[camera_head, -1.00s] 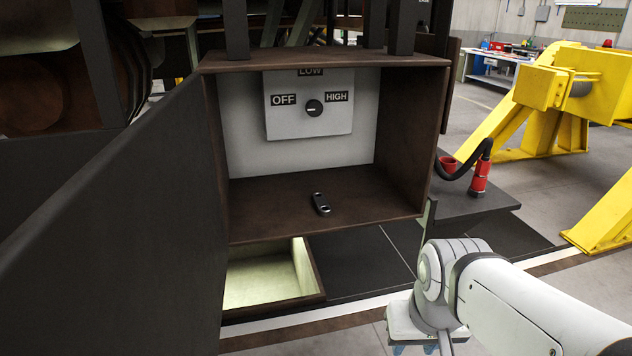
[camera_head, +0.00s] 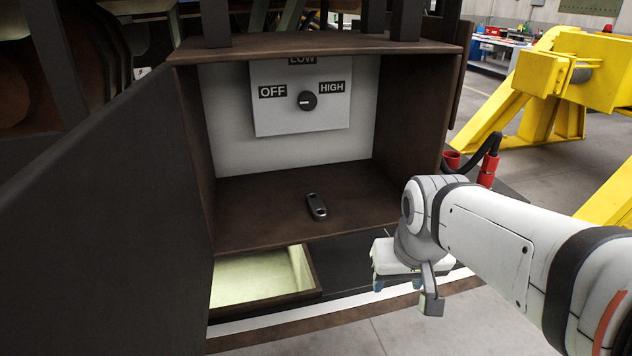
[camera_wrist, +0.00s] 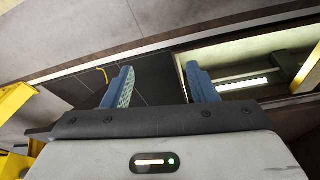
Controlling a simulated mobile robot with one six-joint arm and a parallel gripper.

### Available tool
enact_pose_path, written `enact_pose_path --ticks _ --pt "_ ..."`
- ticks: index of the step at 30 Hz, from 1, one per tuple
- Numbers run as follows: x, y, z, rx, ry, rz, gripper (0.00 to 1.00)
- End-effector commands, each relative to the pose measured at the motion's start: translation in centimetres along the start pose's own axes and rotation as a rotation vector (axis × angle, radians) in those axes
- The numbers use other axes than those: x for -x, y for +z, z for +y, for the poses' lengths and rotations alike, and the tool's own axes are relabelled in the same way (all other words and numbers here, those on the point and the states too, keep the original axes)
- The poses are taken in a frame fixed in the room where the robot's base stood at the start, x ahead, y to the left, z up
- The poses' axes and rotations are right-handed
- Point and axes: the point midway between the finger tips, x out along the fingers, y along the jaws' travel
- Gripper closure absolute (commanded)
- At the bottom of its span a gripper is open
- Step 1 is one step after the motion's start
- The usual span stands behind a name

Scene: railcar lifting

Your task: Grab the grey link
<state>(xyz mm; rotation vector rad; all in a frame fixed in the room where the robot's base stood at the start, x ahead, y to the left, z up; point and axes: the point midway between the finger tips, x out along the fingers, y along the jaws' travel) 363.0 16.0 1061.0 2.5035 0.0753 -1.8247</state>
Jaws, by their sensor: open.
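The grey link (camera_head: 316,206) is a small dark bar with rounded ends and a hole near each end. It lies on the brown floor of the open box in the head view. My gripper (camera_head: 398,284) is outside the box, in front of it, lower and to the right of the link. Its fingers hang down and are mostly hidden in the head view. In the wrist view my gripper (camera_wrist: 162,84) shows two blue fingers spread apart with nothing between them. The link does not show in the wrist view.
The brown box (camera_head: 290,235) holds a panel with a dial (camera_head: 307,101) marked OFF, LOW and HIGH. Its dark door (camera_head: 110,220) stands open at left. A lit recess (camera_head: 255,278) lies below the box. Red cylinders and a yellow frame (camera_head: 540,110) stand at right.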

Motion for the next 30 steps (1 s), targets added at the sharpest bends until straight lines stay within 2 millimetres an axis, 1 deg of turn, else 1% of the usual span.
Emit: enact_pose_path --ticks 1,2,3,5,6,9,10,12,15,23,27,30 --pt "0.3 -3.1 -1.4 0.034 -0.012 0.035 0.47" --pt "0.7 -5.0 -2.2 0.052 -0.018 0.059 0.47" --pt "1.1 -7.3 -3.4 0.075 -0.028 0.091 0.47" --pt "1.7 -10.5 -5.4 0.108 -0.044 0.134 0.47" --pt "2.1 -12.4 -6.6 0.127 -0.054 0.162 0.47" --pt "2.9 -16.0 -9.4 0.163 -0.076 0.216 0.47" --pt "3.1 -16.7 -10.1 0.17 -0.081 0.227 0.47" --pt "3.3 -18.0 -11.2 0.184 -0.091 0.248 0.47" --pt "2.9 -18.8 -11.9 0.19 -0.096 0.259 0.47" --pt "0.0 -19.5 -12.1 0.19 -0.096 0.258 0.47" --pt "-2.1 -19.8 -12.2 0.19 -0.096 0.257 0.47" --pt "-3.3 -20.2 -12.4 0.19 -0.096 0.259 0.47"
